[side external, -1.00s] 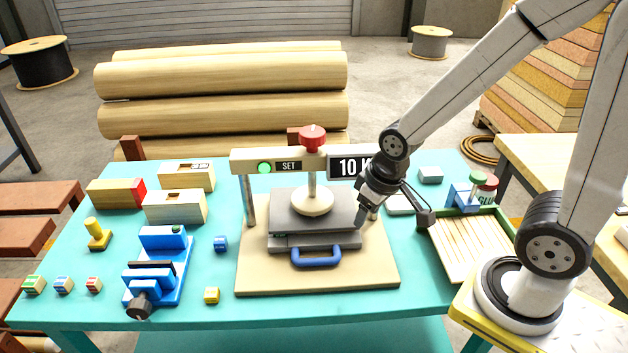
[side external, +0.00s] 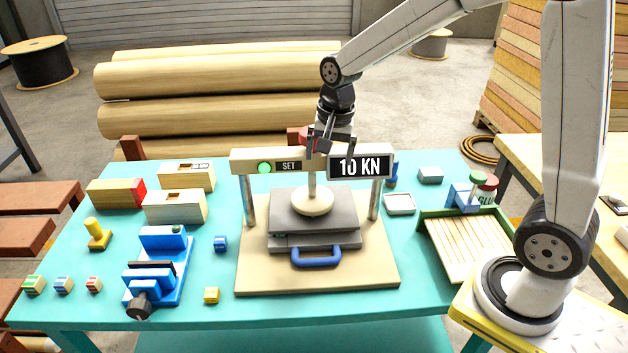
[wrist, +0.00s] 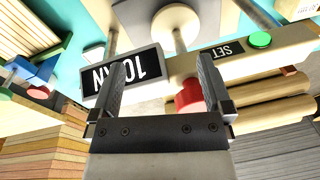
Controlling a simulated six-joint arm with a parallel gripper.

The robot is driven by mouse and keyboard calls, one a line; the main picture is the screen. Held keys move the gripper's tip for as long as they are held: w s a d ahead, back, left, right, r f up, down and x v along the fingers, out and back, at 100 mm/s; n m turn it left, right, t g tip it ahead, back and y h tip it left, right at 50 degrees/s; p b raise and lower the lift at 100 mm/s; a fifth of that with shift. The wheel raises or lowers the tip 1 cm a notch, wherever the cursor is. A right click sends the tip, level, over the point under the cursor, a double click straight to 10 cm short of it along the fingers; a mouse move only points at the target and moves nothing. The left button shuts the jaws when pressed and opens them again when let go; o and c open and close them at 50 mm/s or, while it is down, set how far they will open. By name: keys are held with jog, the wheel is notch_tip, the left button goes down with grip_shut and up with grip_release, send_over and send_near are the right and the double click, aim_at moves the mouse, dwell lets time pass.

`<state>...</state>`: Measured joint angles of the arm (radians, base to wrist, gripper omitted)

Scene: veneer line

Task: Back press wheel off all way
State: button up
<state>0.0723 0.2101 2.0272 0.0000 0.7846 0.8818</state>
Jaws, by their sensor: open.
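The press (side external: 247,155) stands on a tan base board, with a cream crossbeam on two metal posts. Its red wheel (side external: 303,134) is on top of the crossbeam, mostly hidden behind my gripper in the side view. In the wrist view the red wheel (wrist: 189,97) shows between the fingers, nearer the right one. My gripper (side external: 331,150) is open and points down over the beam by the wheel; I cannot tell whether it touches. The display (side external: 360,167) reads 10 KN, and a green lamp (side external: 265,168) is lit beside SET. The round presser rests on the grey plates (side external: 285,222).
A blue handle (side external: 316,258) sits at the front of the plates. A blue clamp (side external: 160,270) and wooden boxes (side external: 175,207) stand to the left. A slatted tray (side external: 430,237) and a glue jar (side external: 488,190) are on the right. Logs (side external: 220,75) lie behind the table.

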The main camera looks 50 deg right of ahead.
jog(key=w+d+r+m, duration=0.1)
jog(key=w+r+m, duration=0.1)
jog(key=m, duration=0.1)
jog(key=w+d+r+m, duration=0.1)
jog(key=w+r+m, duration=0.1)
jog(key=w+m, duration=0.1)
jog(key=w+d+r+m+g, duration=0.1)
jog(key=w+d+r+m, duration=0.1)
jog(key=w+r+m, duration=0.1)
jog(key=shift+m, duration=0.7)
jog(key=shift+w+d+r+m, duration=0.2)
jog(key=shift+w+r+m, duration=0.15)
jog(key=shift+m, duration=0.25)
jog(key=shift+f, duration=0.1)
jog(key=shift+f, duration=3.75)
jog(key=c, duration=1)
